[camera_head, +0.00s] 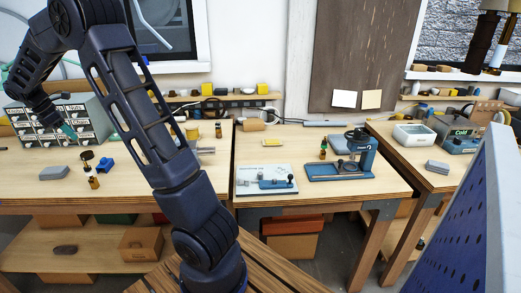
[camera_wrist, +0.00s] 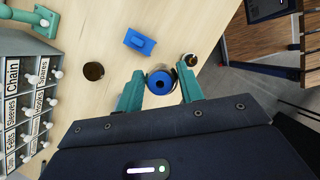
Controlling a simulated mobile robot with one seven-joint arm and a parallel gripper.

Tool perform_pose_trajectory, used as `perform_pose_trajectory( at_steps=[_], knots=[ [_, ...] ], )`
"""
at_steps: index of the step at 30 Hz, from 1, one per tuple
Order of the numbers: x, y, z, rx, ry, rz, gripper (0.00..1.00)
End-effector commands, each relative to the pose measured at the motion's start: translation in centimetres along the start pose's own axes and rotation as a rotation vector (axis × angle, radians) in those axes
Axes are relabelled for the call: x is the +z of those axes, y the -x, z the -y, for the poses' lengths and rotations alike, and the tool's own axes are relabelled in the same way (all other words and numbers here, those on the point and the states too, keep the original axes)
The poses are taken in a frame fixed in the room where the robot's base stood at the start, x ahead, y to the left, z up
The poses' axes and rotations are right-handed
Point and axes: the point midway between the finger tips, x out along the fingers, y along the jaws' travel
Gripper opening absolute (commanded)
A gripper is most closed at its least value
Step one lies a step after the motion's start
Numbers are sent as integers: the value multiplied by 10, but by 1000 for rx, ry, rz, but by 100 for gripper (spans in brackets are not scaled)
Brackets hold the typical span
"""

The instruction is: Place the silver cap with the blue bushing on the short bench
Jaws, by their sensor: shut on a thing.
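My gripper (camera_wrist: 161,88) has its teal fingers shut on the silver cap with the blue bushing (camera_wrist: 162,82). The bushing's round blue face with a dark centre hole shows between the fingertips, with a little silver rim around it. In the head view my gripper (camera_head: 69,131) is at the far left, in front of the labelled drawer cabinet. The cap cannot be made out there. A middle bench (camera_head: 285,155) and a right bench (camera_head: 400,154) stand right of the left bench (camera_head: 40,188); no label tells which is the short bench.
The drawer cabinet (camera_head: 92,112) stands at the back left. A blue block (camera_wrist: 140,41) and a dark round-topped piece (camera_wrist: 93,71) are near my gripper. The middle bench holds a white board with a blue fixture (camera_head: 276,184) and a blue press (camera_head: 358,160). A perforated blue panel (camera_head: 455,235) blocks the right front.

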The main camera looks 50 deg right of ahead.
Motion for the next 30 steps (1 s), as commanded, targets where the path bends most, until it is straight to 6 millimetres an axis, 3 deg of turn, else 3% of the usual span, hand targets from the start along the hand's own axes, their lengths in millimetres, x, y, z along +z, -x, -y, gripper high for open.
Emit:
perform_pose_trajectory(
  at_steps=[1,14,23,30],
  knots=[
    [20,-9,-4,-16,-37,0,12],
    [172,-83,-14,-140,-341,-3,12],
    [275,-134,5,-227,-551,-4,12],
    [354,-172,34,-295,-719,-4,12]
  ],
)
